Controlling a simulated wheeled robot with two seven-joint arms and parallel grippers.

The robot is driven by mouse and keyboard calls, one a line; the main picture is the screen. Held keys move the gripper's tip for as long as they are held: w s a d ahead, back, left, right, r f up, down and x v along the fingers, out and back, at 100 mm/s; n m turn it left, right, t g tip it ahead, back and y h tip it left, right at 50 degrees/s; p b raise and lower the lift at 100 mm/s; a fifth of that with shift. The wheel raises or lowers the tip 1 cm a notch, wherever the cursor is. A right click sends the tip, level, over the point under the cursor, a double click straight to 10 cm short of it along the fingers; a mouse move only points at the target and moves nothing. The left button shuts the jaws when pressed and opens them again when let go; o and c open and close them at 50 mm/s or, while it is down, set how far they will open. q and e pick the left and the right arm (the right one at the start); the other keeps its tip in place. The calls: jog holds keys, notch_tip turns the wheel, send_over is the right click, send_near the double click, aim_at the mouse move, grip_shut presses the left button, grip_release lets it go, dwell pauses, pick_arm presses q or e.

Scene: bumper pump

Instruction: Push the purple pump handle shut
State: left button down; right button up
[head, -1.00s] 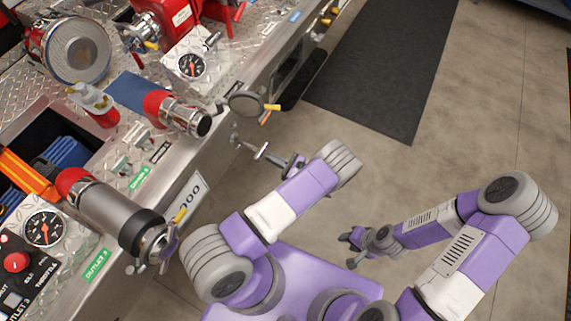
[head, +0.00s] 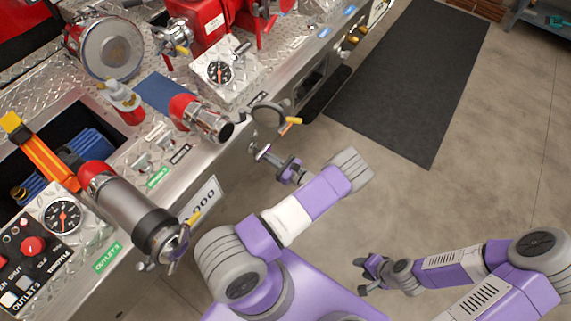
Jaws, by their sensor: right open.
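A small metal T-shaped pull handle (head: 262,152) sticks out of the front face of the steel pump panel, below the round capped outlet. I take it for the pump handle, but its purple colour is not clear at this size. My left gripper (head: 278,163) is right at its outer end, pointing at the panel. The fingers and handle overlap in the picture, so I cannot tell whether they touch or whether the jaws are open. My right gripper (head: 362,276) is open and empty, low over the floor, away from the panel.
A large hose outlet (head: 145,222) sticks out from the panel to the left of my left arm. A dark mat (head: 408,80) lies on the open floor at right.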

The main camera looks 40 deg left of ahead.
pick_arm(q)
jog(key=shift+s+a+r, duration=0.1)
jog(key=shift+a, duration=0.3)
jog(key=d, duration=1.5)
jog(key=shift+p, duration=0.35)
jog(key=shift+a, duration=0.1)
